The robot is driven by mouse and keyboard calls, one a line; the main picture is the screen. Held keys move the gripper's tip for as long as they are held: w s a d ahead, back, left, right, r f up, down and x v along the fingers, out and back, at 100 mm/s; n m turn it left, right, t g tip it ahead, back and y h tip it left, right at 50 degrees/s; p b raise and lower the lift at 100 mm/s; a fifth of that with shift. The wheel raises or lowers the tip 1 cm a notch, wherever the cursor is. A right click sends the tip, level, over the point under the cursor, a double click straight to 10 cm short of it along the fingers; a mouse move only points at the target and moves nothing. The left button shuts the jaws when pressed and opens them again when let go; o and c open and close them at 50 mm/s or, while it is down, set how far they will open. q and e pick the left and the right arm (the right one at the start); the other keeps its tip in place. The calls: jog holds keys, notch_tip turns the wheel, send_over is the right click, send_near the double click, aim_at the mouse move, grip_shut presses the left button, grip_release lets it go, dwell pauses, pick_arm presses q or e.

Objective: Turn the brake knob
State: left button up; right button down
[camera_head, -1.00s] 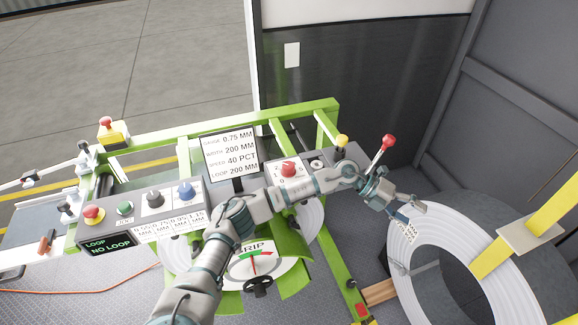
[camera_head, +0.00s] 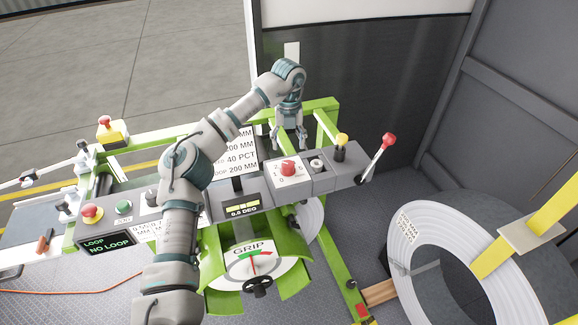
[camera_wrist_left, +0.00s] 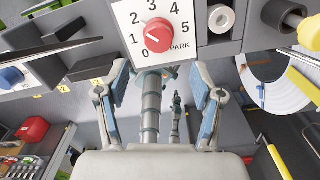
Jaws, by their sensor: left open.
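A red round knob (camera_head: 288,167) sits on a white dial plate on the grey control panel. In the left wrist view the red knob (camera_wrist_left: 158,37) is ringed by the numbers 0 to 5 and the word PARK. A pale mark shows on its face; its exact setting is hard to read. My left gripper (camera_head: 289,144) points down at the panel from behind the knob, open and empty, apart from it. In the left wrist view its two fingers (camera_wrist_left: 160,70) are spread, with the knob beyond and between them. My right gripper is out of view.
A yellow knob (camera_head: 341,140) and a red-balled lever (camera_head: 389,140) stand to the right on the panel. A settings sign (camera_head: 243,155) is partly hidden by my left arm. The GRIP gauge (camera_head: 255,262) is below. A large white coil (camera_head: 410,245) stands at the right.

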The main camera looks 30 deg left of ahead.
aim_at(288, 164)
pick_arm(q)
jog(key=f, duration=0.8)
jog(key=shift+s+a+f, duration=0.1)
jog(key=shift+a+f, duration=0.2)
jog(key=shift+f, duration=0.35)
jog(key=shift+d+f, duration=0.15)
jog(key=shift+f, duration=0.05)
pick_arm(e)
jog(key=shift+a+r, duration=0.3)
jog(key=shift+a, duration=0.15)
pick_arm(q)
jog(key=c, duration=1.1)
jog(key=shift+p, duration=0.3)
jog(key=shift+c, duration=0.2)
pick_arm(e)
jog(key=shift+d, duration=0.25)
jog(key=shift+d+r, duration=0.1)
